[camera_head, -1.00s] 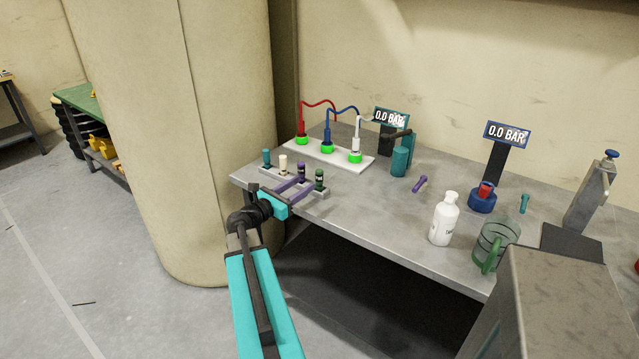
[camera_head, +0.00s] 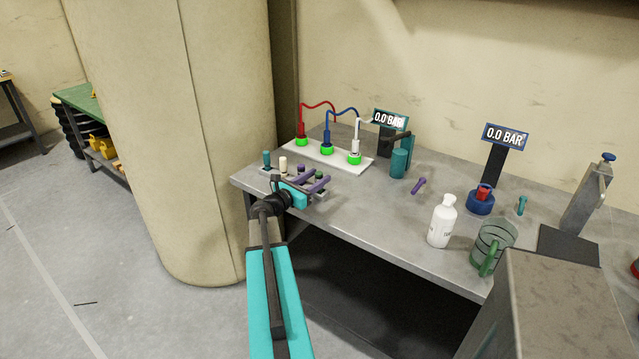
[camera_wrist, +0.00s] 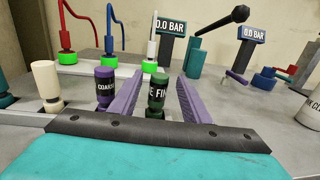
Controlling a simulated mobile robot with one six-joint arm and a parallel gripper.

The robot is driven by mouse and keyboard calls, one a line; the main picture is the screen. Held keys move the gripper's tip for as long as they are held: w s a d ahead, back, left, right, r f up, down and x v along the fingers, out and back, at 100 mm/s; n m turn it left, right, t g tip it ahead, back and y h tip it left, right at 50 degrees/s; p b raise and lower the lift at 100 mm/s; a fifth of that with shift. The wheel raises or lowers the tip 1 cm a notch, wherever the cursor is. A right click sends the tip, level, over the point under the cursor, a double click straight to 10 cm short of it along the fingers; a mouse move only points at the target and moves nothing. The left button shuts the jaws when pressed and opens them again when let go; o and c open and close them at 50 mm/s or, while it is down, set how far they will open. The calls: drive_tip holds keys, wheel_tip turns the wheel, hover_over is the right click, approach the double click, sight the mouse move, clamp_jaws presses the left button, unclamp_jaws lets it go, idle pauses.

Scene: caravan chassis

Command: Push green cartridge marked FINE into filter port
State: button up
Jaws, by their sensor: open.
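The green cartridge marked FINE (camera_wrist: 157,92) stands upright in a rack, its label partly cut off by my gripper body in the wrist view. In the head view it is a small dark green top (camera_head: 319,175), mostly hidden by the gripper. My gripper (camera_wrist: 160,76) is open, its two purple fingers on either side of the FINE cartridge with gaps visible. In the head view the gripper (camera_head: 315,175) reaches over the rack's right end. A purple cartridge marked COARSE (camera_wrist: 105,86) stands just outside the left finger. I cannot tell which fitting is the filter port.
A cream cartridge (camera_head: 283,166) and a teal one (camera_head: 266,159) stand at the rack's left. Behind is a white plate (camera_head: 325,157) with three hosed, green-ringed fittings.

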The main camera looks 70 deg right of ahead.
drive_tip(key=shift+d, duration=0.15)
drive_tip(key=shift+p+x, duration=1.15)
drive_tip(key=shift+x, duration=1.45)
drive_tip(key=shift+f, duration=0.15)
clamp_jaws()
